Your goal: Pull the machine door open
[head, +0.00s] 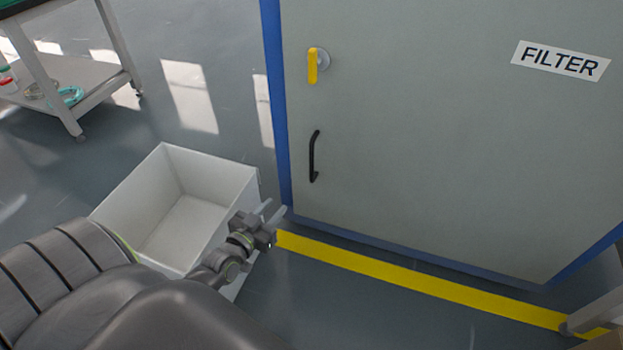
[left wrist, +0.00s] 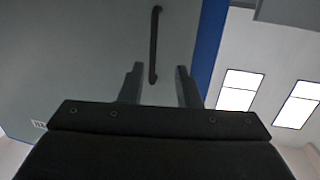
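The grey machine door (head: 430,150) fills the right of the head view, flat in its blue frame (head: 275,100), and looks shut. It bears a black bar handle (head: 314,157) and, above that, a yellow latch (head: 313,66) hanging down. My left gripper (head: 272,211) is open and empty, below and left of the handle. In the left wrist view the two fingers (left wrist: 157,85) stand apart, and the handle (left wrist: 154,45) shows between and beyond them, apart from them. My right gripper is not in view.
An empty white bin (head: 150,215) stands on the floor beside my left arm. A yellow floor stripe (head: 400,276) runs along the machine's foot. A wheeled trolley (head: 90,90) is at the upper left. The floor between trolley and machine is clear.

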